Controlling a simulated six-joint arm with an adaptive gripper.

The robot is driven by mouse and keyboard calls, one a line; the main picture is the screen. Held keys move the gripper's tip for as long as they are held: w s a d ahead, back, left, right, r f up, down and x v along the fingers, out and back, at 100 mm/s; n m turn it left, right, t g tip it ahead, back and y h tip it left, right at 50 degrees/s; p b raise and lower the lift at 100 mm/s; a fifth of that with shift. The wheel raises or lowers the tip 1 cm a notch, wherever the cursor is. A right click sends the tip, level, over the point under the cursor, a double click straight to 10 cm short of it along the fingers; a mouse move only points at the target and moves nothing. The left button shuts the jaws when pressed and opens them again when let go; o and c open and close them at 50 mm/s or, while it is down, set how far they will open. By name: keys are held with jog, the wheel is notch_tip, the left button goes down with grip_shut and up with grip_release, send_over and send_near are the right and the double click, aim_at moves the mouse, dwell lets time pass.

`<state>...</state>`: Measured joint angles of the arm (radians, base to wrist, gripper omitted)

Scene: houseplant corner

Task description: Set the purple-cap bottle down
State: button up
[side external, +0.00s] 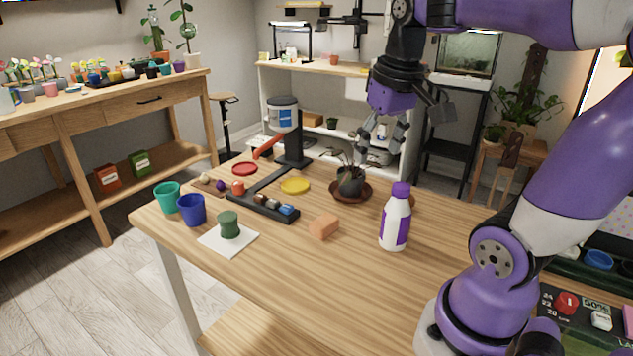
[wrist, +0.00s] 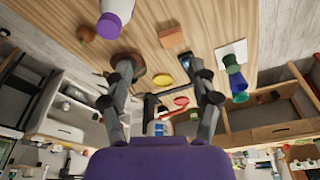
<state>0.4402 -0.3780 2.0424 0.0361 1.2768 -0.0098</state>
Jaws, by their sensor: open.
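The purple-cap bottle (side external: 395,222), white with a purple label, stands upright on the wooden table near its right side. In the wrist view the bottle (wrist: 118,12) is at the top edge, partly cut off, and lies outside my fingers. My gripper (side external: 382,138) is open and empty, raised behind and above the bottle, over the potted plant. In the wrist view my gripper (wrist: 159,72) shows its two fingers spread apart with nothing held between them.
A dark potted plant (side external: 350,182) sits on a brown saucer below my gripper. An orange block (side external: 324,227), a green pot on a white sheet (side external: 245,243), a black tray (side external: 262,206) and a yellow dish (side external: 295,186) are to the left. The table's front is clear.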

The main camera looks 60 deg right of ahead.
jog(key=a+f+n+t+y, duration=0.1)
jog(key=a+f+n+t, duration=0.2)
jog(key=a, duration=0.7)
jog(key=shift+f+n, duration=0.5)
jog(key=shift+n, duration=0.7)
